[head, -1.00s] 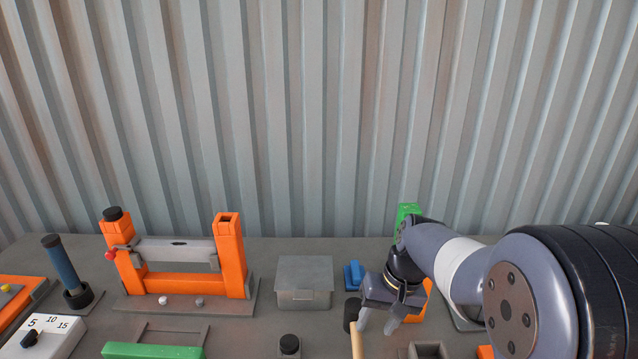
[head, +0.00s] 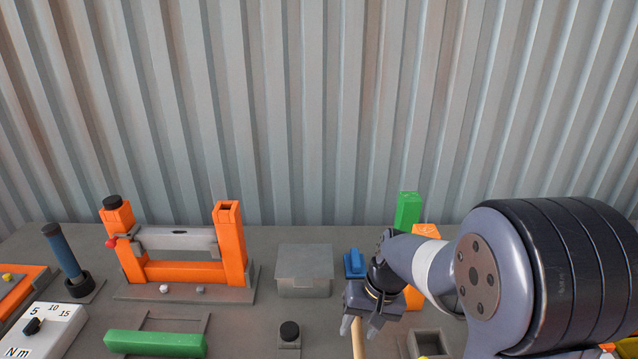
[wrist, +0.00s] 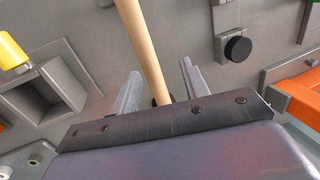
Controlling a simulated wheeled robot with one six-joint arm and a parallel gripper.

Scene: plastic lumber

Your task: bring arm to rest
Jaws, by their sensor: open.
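My gripper (head: 360,326) is at the lower right of the head view, pointing down above the bench. Its two fingers stand apart in the wrist view (wrist: 160,80). A wooden handle (wrist: 143,40) runs through the gap between them in that view. I cannot tell how far below the fingers it lies. The same handle (head: 358,345) shows under my gripper in the head view, and its dark head is hidden there. My arm reaches in from the right edge, bent.
An orange frame (head: 232,245) with a grey bar stands at left. A grey lidded box (head: 305,270), blue block (head: 354,264), green block (head: 408,210) and black knob (head: 289,331) are near. A green bar (head: 155,343) lies in front. A corrugated wall (head: 300,110) closes the back.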

